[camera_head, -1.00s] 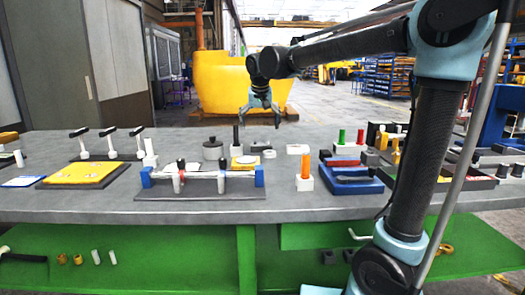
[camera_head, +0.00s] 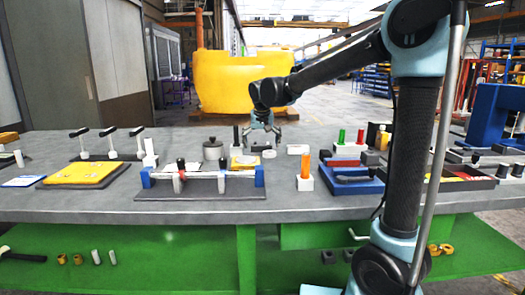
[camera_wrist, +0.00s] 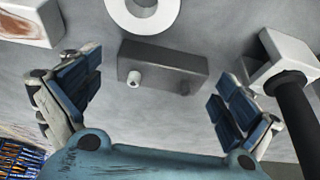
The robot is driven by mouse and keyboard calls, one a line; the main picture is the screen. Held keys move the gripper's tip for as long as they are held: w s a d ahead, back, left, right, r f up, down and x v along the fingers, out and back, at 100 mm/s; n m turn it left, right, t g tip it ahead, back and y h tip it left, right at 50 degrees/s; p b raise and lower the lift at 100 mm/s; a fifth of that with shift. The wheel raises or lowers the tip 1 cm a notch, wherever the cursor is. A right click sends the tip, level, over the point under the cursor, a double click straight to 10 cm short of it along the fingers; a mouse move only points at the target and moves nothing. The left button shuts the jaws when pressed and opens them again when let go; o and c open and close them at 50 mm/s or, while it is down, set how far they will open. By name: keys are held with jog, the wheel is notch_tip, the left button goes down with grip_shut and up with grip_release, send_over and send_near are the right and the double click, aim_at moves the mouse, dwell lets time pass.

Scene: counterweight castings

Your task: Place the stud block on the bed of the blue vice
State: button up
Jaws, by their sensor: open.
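The stud block (camera_wrist: 165,62) is a dark grey bar in the wrist view, with a pale stud near one end and a dark stud or hole near the other. My gripper (camera_wrist: 158,88) is open, its fingers spread toward both ends of the block and not closed on it. In the head view my gripper (camera_head: 263,138) is low over the back of the bench; the block there is small and partly hidden. The blue vice (camera_head: 370,187) appears to be the low blue body with a dark top, to the right on the bench.
Beside the block, the wrist view shows a white ring (camera_wrist: 112,12) and a white block (camera_wrist: 275,52) with a black post. A clamp bar with blue ends (camera_head: 146,178) stands in front. An orange cylinder (camera_head: 305,166) on a white base is left of the vice.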

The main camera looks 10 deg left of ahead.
jog(key=shift+c, duration=0.5)
jog(key=c, duration=1.7)
jog(key=shift+r, duration=0.15)
